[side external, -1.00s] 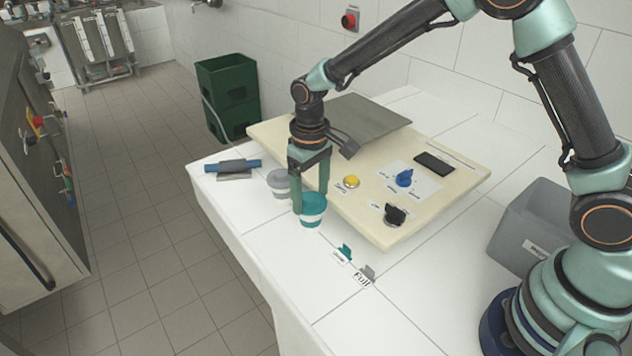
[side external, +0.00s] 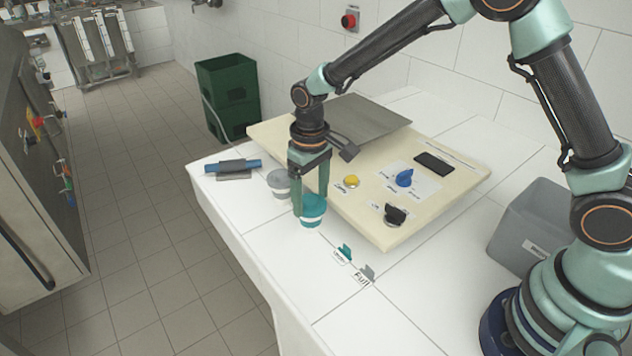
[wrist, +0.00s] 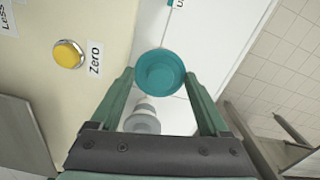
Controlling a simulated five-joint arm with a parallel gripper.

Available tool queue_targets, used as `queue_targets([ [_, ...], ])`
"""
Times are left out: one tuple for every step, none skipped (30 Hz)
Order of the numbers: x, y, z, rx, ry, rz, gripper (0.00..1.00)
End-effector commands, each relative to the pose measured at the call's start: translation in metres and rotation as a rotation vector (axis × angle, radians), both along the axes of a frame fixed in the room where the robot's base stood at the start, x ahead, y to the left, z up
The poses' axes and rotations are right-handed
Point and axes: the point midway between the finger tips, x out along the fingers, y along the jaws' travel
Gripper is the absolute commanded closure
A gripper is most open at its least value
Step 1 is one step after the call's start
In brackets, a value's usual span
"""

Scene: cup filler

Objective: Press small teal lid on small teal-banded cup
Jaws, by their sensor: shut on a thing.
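The small teal lid (wrist: 159,76) is between my fingertips in the wrist view, seen from above as a round disc with a raised middle. My gripper (side external: 311,203) is shut on it. In the side view, the small teal-banded cup (side external: 312,222) stands upright on the white table, directly below my fingers. The lid (side external: 314,202) is at the cup's mouth, and I see no clear gap between them. Whether it is seated all round cannot be told. In the wrist view the lid hides the cup.
A grey-banded cup (side external: 278,183) stands just behind my gripper, close to the fingers. The cream board (side external: 375,228) with the yellow button (side external: 351,181), blue knob (side external: 404,177) and black knob (side external: 395,214) is to the right. Small teal and grey labels stand in front. The table's left edge is near.

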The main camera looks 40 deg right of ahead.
Motion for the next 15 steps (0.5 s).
queue_targets([
  [-0.0001, 0.0000, -0.0011, 0.000, 0.000, 0.000, 0.71],
  [-0.0001, 0.0000, -0.0016, 0.000, 0.000, 0.000, 0.71],
  [-0.0001, -0.0001, -0.0023, 0.000, 0.000, 0.000, 0.71],
  [0.0000, -0.0001, -0.0024, 0.000, 0.000, 0.000, 0.71],
  [-0.0001, -0.0001, -0.0024, 0.000, 0.000, 0.000, 0.71],
  [-0.0002, -0.0002, -0.0025, 0.000, 0.000, 0.000, 0.71],
  [-0.0002, -0.0002, -0.0026, 0.000, 0.001, 0.000, 0.71],
  [-0.0003, -0.0003, -0.0027, 0.000, 0.001, -0.001, 0.71],
  [-0.0003, -0.0004, -0.0029, 0.000, 0.001, -0.001, 0.71],
  [-0.0004, -0.0004, -0.0030, 0.000, 0.001, -0.001, 0.72],
  [-0.0005, -0.0004, -0.0031, 0.000, 0.002, -0.001, 0.72],
  [-0.0005, -0.0005, -0.0032, 0.000, 0.002, -0.001, 0.06],
  [-0.0006, -0.0005, -0.0033, 0.000, 0.002, -0.001, 0.00],
  [-0.0007, -0.0005, -0.0033, 0.000, 0.002, -0.001, 0.00],
  [-0.0007, -0.0005, -0.0032, 0.000, 0.002, -0.001, 0.00],
])
